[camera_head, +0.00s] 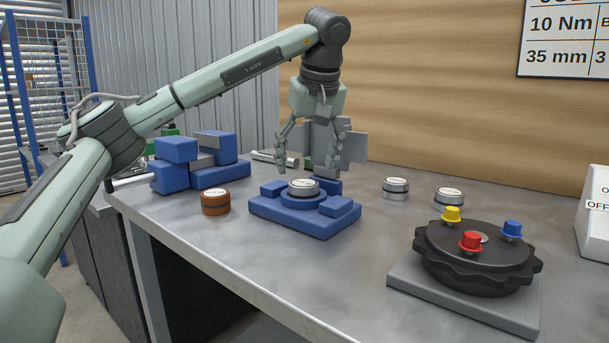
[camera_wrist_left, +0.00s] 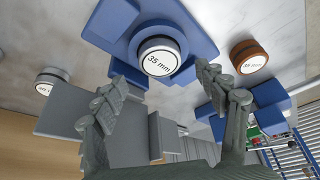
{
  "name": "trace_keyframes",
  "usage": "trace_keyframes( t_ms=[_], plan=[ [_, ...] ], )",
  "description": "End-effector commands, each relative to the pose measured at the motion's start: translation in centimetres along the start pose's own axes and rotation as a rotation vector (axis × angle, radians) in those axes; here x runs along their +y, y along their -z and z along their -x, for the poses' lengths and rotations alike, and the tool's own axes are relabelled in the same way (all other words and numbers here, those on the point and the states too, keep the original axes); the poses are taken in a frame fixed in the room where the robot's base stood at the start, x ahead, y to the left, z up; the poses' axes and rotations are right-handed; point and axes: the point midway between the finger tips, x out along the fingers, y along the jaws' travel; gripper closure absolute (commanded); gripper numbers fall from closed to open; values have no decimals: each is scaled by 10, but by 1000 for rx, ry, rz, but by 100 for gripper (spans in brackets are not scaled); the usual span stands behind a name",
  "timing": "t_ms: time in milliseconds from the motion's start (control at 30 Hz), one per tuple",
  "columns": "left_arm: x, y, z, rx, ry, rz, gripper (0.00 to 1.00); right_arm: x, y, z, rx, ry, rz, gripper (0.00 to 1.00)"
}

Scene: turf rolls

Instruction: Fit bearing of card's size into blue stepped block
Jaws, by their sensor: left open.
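The blue stepped block (camera_head: 293,217) lies on the bench with a raised round collar; it also shows in the wrist view (camera_wrist_left: 110,22). A silver bearing (camera_head: 303,187) sits upright in or on that collar; its white top reads 35 mm in the wrist view (camera_wrist_left: 160,60). How deep it sits, I cannot tell. My left gripper (camera_head: 309,168) is open and empty, just above and behind the bearing, its fingers apart from it. A brown bearing (camera_head: 215,201) left of the block also appears to read 35 mm. The card (camera_head: 565,40) shows 10 Nm and 35 mm. My right gripper is not in view.
Two silver bearings (camera_head: 396,188) (camera_head: 449,197) stand right of the block. A black disc fixture (camera_head: 476,259) with coloured caps is at front right. Blue blocks (camera_head: 176,150) are stacked at back left. Grey plates stand behind the gripper. The bench front is clear.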

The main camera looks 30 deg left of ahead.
Motion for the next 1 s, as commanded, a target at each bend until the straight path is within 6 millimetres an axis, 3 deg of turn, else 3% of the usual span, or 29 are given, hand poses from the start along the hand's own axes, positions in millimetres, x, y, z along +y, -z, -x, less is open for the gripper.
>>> trace_keyframes(
  t_ms=[100,333,533,1000],
  plan=[
    [0,2,34,5,-3,1,28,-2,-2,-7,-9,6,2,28],
    [0,1,68,2,-1,0,28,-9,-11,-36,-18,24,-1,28],
    [0,0,76,0,1,0,28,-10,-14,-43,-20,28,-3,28],
    [0,0,75,-1,1,0,28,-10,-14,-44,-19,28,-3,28]
  ],
)
